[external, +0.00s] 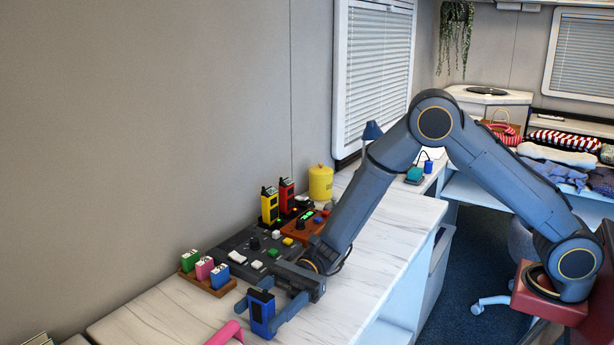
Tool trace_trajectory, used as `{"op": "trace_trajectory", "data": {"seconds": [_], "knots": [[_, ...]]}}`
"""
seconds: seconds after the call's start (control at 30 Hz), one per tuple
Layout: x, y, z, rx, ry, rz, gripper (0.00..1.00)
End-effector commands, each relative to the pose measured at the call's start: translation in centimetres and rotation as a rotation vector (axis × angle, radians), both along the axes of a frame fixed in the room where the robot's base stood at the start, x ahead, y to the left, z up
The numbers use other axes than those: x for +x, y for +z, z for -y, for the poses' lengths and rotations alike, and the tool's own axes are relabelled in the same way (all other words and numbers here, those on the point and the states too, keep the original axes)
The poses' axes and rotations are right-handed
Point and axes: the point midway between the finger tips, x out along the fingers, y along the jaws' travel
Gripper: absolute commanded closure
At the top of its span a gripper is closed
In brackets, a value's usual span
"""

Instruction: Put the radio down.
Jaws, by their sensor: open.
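A blue radio (262,318) with a dark top stands upright on the white counter at the front, beyond the near end of the dark panel. My gripper (262,309) is low over the counter, its fingers apart on either side of the blue radio. I cannot tell whether a finger still touches it. A yellow radio (269,206) and a red radio (287,197) stand upright at the back of the panel, by the wall.
A wooden tray (216,290) holds green, pink and blue blocks. A pink object (226,334) lies at the front. A yellow canister (321,183) stands behind. The white counter (350,285) is clear at right.

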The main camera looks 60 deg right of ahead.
Motion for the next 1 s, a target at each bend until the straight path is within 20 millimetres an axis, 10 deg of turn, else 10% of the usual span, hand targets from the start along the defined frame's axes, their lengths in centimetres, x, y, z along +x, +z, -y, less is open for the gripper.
{"op": "trace_trajectory", "data": {"seconds": [0.53,1.0], "knots": [[0.1,-0.1,10.0,0.000,-0.004,-0.001,0.41],[-0.4,0.1,11.8,-0.014,0.012,0.008,0.41]]}}
